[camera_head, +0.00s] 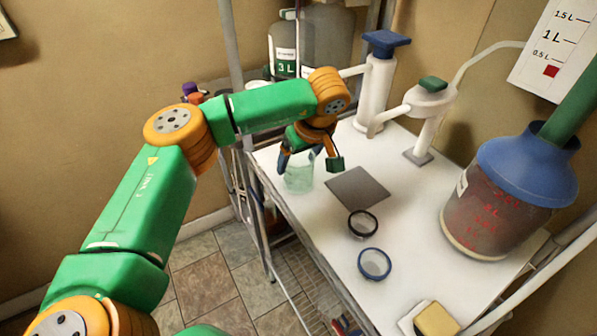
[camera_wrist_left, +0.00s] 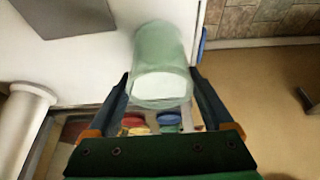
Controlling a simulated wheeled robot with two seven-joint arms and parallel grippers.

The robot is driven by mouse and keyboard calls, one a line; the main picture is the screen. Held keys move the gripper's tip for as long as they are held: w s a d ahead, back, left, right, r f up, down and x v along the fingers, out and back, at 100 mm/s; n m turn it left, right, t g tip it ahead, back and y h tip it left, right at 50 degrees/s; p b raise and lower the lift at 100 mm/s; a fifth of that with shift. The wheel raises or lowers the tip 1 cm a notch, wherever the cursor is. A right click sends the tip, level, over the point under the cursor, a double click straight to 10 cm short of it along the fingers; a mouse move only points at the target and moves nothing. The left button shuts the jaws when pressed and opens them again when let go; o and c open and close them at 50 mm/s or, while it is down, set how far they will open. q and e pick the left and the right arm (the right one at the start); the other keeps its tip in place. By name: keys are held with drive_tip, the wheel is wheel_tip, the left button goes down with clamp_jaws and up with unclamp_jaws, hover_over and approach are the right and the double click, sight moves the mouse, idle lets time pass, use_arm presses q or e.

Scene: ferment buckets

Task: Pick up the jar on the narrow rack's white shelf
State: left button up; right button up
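The jar (camera_head: 299,178) is small, pale green and translucent. It stands near the left edge of the white shelf (camera_head: 413,202) in the head view. In the left wrist view the jar (camera_wrist_left: 161,62) is at the upper middle, its rounded rim toward the camera. My right gripper is not in view.
A dark square plate (camera_head: 358,188) lies right of the jar. Two dark rings (camera_head: 374,263) lie nearer. A blue-topped bucket (camera_head: 497,198) stands at the right, with white pump-like stands (camera_head: 376,92) behind. A yellow sponge (camera_head: 436,320) is at the front.

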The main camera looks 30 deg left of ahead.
use_arm(q)
drive_tip(key=shift+c, duration=1.3)
drive_tip(key=shift+w, duration=0.15)
drive_tip(key=shift+r, duration=0.1)
